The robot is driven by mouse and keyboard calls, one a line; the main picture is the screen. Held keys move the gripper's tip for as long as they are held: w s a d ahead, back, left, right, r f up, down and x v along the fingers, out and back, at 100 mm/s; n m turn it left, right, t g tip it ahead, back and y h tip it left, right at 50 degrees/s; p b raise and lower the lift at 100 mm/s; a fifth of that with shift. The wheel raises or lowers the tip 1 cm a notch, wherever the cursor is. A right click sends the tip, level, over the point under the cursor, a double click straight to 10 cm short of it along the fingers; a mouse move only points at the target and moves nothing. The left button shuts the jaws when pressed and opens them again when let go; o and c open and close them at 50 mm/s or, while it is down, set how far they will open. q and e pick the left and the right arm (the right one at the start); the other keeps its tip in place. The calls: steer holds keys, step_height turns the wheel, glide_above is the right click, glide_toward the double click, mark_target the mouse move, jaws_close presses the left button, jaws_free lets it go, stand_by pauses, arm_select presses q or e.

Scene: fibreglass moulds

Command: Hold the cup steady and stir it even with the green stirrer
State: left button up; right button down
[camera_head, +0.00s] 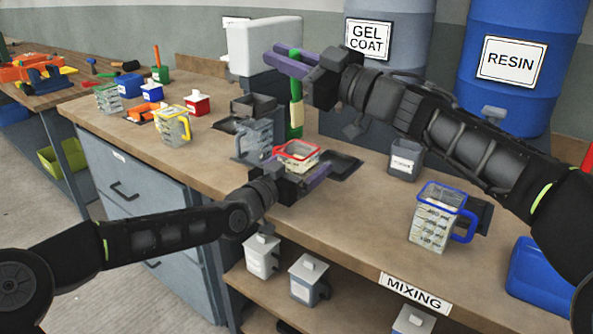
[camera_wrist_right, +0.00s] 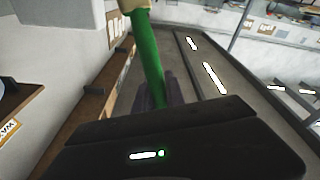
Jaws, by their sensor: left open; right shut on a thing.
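The red-rimmed cup (camera_head: 297,152) stands on the bench in the head view. My left gripper (camera_head: 304,172) is open at the cup, its purple fingers at the cup's near and right sides; whether they touch it is unclear. My right gripper (camera_head: 290,62) is shut on the green stirrer (camera_head: 296,92) and holds it upright. The stirrer's pale-stained lower end is just above or behind the cup's rim; the depth is hard to tell. In the right wrist view the green stirrer (camera_wrist_right: 148,55) runs from a tan end down to the gripper.
A blue-rimmed cup (camera_head: 436,214) stands at the right, a grey container (camera_head: 405,160) behind it. A grey jug (camera_head: 256,138) is left of the red-rimmed cup. A yellow-rimmed cup (camera_head: 172,127) stands further left. Gel coat (camera_head: 372,75) and resin drums (camera_head: 512,65) are behind.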

arm_select(q)
steer(key=shift+a, duration=0.1)
steer(key=shift+s+a, duration=0.35)
steer(key=v, duration=1)
steer(key=shift+s+a, duration=0.15)
steer(key=shift+s, duration=0.3)
steer(key=shift+f, duration=0.1)
